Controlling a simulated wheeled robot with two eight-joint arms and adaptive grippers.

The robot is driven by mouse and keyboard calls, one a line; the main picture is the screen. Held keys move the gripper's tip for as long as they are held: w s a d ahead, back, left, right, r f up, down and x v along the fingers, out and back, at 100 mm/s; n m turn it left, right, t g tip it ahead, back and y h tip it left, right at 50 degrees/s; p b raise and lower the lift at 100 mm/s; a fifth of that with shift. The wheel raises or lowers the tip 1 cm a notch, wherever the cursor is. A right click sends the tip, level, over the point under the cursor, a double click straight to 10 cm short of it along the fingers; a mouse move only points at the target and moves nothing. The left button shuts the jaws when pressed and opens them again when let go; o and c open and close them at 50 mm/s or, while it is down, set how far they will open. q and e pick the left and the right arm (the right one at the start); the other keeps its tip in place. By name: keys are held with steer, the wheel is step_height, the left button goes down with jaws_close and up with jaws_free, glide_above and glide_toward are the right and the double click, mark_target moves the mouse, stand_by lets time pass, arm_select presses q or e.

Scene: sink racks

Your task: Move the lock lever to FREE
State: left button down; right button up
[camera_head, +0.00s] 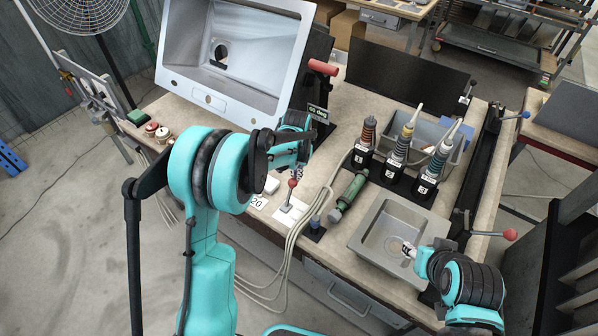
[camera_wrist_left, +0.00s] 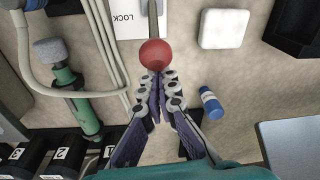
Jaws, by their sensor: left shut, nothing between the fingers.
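The lock lever has a red ball knob (camera_head: 292,183) on a thin metal rod and stands on a white label plate near the bench's front edge. In the left wrist view the knob (camera_wrist_left: 154,53) is top centre, and its rod runs up beside an upside-down LOCK label (camera_wrist_left: 127,18). No FREE label is readable. My left gripper (camera_wrist_left: 156,82) is shut and empty, its fingertips right at the near side of the knob; I cannot tell whether they touch. In the head view my left gripper (camera_head: 298,173) is just above the knob. My right gripper (camera_head: 408,248) is over the grey basin, its fingers too small to judge.
A grey basin (camera_head: 365,245) sits front right. A green cylindrical tool (camera_head: 349,191) lies right of the lever. Several numbered black holders (camera_head: 394,165) stand behind it. A large grey metal hood (camera_head: 190,85) is at back left. Cables hang over the front edge.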

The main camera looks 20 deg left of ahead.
arm_select(q)
steer(key=shift+r, duration=0.1)
stand_by(0.3)
steer(key=shift+s+a+r+t, duration=0.15)
steer(key=shift+s+t, duration=0.25)
steer(key=shift+s+a+r+t+h, duration=0.15)
steer(key=shift+s+r+t+h, duration=0.1)
steer(key=shift+s+t, duration=0.2)
steer(key=shift+s+a+r+t+h, duration=0.15)
steer(key=shift+s+t+h, duration=0.1)
steer(key=shift+s+t, duration=0.15)
steer(key=s+a+t+h+b, duration=0.1)
steer(key=s+a+t+b, duration=0.1)
steer(key=s+t+b, duration=0.2)
steer(key=s, duration=0.3)
steer(key=shift+s+a+h, duration=0.3)
steer(key=shift+s+a, duration=0.05)
steer(key=shift+s, duration=0.05)
steer(key=shift+s+t, duration=0.15)
steer(key=shift+t, duration=0.1)
